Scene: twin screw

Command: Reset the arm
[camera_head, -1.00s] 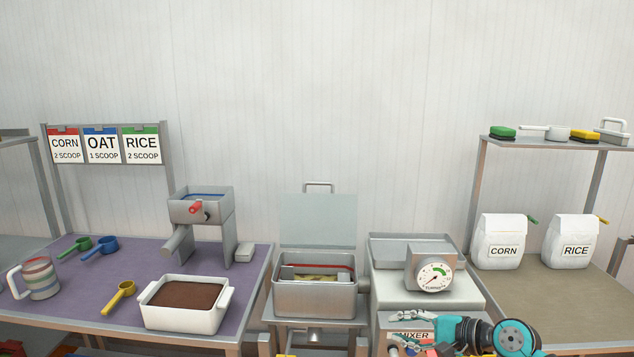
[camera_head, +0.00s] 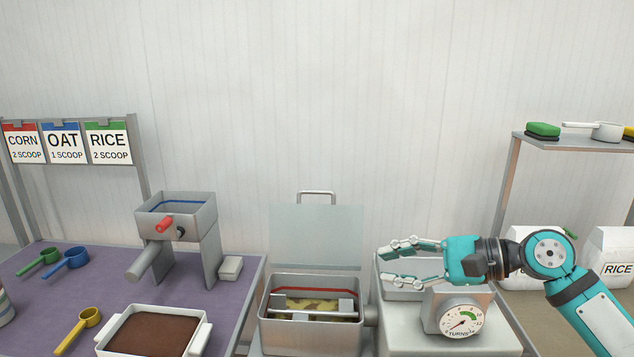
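My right gripper (camera_head: 388,262) is in the head view, its arm coming in from the lower right. It points left with its two fingers apart and nothing between them. It hangs over the mixer (camera_head: 420,305), in front of the wall and right of the open lid (camera_head: 315,237). The mixer's dial (camera_head: 461,321) shows below my wrist. My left gripper and arm are not in view.
The open metal bin (camera_head: 310,333) holds yellowish contents. My arm partly hides the white bags (camera_head: 610,257) at right.

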